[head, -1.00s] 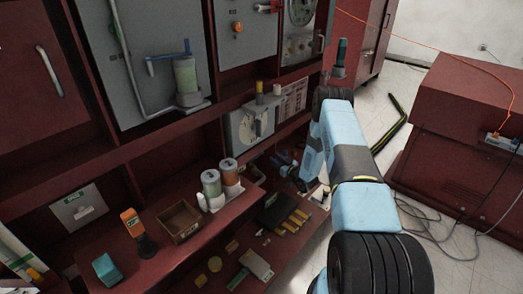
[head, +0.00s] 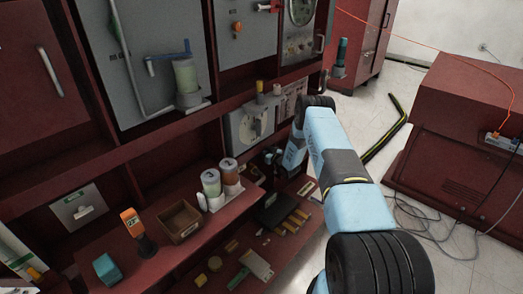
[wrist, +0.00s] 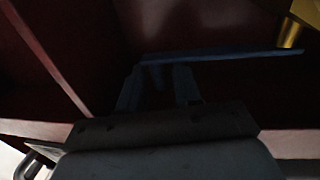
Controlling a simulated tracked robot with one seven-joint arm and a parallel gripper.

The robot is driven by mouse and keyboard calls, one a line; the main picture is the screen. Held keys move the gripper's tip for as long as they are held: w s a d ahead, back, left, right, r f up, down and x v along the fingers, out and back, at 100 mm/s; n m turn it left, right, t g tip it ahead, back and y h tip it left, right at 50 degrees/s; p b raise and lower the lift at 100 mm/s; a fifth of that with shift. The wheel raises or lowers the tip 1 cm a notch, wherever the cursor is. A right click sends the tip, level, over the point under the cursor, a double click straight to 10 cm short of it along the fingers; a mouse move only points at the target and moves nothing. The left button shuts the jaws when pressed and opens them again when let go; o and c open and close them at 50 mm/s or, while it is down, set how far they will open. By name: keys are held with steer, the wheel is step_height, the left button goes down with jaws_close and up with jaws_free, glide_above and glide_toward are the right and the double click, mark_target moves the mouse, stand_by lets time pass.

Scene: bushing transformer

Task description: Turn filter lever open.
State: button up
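A blue lever (head: 168,56) lies roughly level above a pale green filter cylinder (head: 186,75) on the grey panel at the upper left of the head view. My gripper (head: 270,156) is in front of the lower shelves, below and right of that lever and well apart from it. In the wrist view my gripper (wrist: 159,88) has its two fingers apart, with a gap between them. A long blue bar (wrist: 225,55) crosses just beyond the fingertips there. The wrist view is too dark to tell whether it is the lever or whether the fingers touch it.
A shelf with two capped jars (head: 211,183), a wooden box (head: 180,221) and an orange handheld device (head: 131,222) stands left of my arm. A grey dial box (head: 250,125) is just above my gripper. A brass piece (wrist: 290,32) shows at the wrist view's right.

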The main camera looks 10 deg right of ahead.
steer(key=shift+c, duration=0.4)
jaws_close()
